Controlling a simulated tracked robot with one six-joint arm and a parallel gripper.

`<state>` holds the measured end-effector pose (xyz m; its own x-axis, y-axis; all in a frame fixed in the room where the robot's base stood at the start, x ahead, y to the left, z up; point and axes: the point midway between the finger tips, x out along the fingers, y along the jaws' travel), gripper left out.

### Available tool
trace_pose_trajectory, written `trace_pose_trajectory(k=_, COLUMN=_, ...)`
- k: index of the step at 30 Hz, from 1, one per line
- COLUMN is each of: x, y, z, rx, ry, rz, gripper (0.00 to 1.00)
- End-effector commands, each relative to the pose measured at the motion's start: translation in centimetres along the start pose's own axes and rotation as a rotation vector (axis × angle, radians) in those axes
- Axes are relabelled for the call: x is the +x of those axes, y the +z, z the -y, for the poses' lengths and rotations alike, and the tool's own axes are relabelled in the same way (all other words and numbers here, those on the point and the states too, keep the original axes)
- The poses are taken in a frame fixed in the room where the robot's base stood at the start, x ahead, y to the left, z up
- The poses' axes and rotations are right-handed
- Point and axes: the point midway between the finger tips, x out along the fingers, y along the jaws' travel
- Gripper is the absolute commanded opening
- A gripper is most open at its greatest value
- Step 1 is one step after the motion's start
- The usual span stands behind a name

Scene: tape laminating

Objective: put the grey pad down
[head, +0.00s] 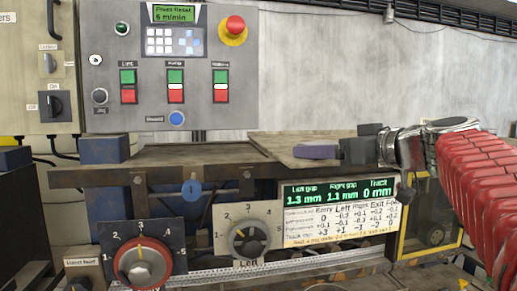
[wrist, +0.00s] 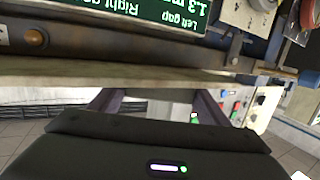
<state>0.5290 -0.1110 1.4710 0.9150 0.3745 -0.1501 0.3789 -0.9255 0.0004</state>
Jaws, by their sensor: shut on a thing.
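My gripper (head: 340,151) reaches in from the right over the brown work surface (head: 225,155). Its dark body lies level and a purple-grey block (head: 316,151) sticks out to the left from it. I cannot tell how much of this block is finger and how much is the grey pad. The gripper is shut on the pad, low over the surface; I cannot tell whether the pad touches it. In the wrist view, which is upside down, two dark fingers stand apart from the gripper body (wrist: 160,145). The surface's edge (wrist: 150,78) hides their tips and the pad.
A control panel (head: 175,65) with buttons and a red emergency stop (head: 234,28) stands behind at the left. Dials (head: 249,238) and a green-lettered display (head: 337,192) sit below the surface's front edge. A blue block (head: 103,149) is at its left end. The middle of the surface is clear.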

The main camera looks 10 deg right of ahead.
Motion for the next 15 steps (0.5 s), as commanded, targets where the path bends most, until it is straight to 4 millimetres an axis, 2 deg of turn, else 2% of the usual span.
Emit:
trace_pose_trajectory(k=2, x=0.07, y=0.36, z=0.01, rx=0.001, ry=-0.002, rz=0.004, gripper=0.41)
trace_pose_trajectory(k=3, x=0.08, y=0.38, z=0.01, rx=0.001, ry=-0.002, rz=0.004, gripper=0.72)
trace_pose_trajectory(k=10, x=0.13, y=0.55, z=0.07, rx=0.001, ry=-0.005, rz=0.008, gripper=0.88)
trace_pose_trajectory(k=15, x=0.18, y=0.68, z=0.16, rx=0.001, ry=-0.009, rz=0.011, gripper=0.88)
